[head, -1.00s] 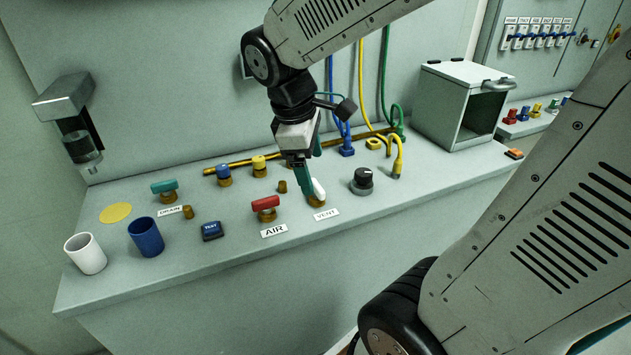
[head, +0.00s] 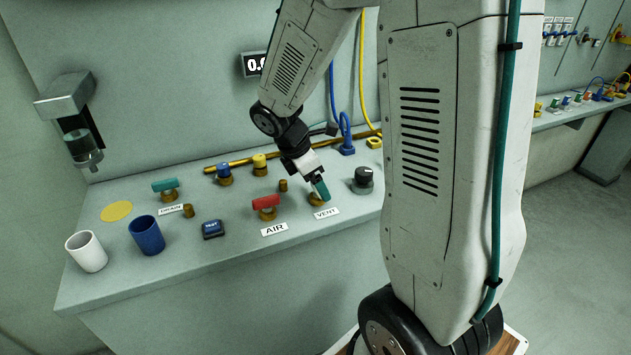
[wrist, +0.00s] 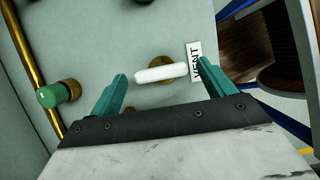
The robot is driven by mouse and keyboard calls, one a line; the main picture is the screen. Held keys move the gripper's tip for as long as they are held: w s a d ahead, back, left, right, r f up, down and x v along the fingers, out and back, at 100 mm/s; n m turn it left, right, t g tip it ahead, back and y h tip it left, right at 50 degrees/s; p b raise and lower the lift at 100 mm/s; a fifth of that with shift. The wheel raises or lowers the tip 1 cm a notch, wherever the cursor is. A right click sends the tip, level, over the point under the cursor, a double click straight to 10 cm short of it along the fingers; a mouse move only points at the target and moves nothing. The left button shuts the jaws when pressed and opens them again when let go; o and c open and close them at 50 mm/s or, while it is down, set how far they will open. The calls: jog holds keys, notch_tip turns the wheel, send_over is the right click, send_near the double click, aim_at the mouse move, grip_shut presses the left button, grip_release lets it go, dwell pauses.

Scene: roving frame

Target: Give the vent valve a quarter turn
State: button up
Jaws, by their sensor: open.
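The vent valve has a white bar handle (wrist: 161,73) on a round brass base (wrist: 163,64). In the wrist view the handle lies crosswise between the two teal fingers of my gripper (wrist: 160,92), just ahead of the tips, with clear space on both sides. My gripper is open and empty. In the head view my gripper (head: 320,190) is at the valve's brass base (head: 316,199), behind the VENT label (head: 327,213); the white handle is hidden there by my fingers. The VENT label (wrist: 195,62) stands beside the handle's right end in the wrist view.
The red AIR valve (head: 265,202) stands close left of the vent valve, and a dark knob (head: 363,178) close right. The teal DRAIN valve (head: 165,187), a blue cup (head: 146,236) and a white cup (head: 86,251) are farther left. A brass pipe (head: 230,164) runs behind.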

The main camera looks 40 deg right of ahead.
jog(key=shift+d+f, duration=0.15)
jog(key=shift+f, duration=0.15)
jog(key=c, duration=1)
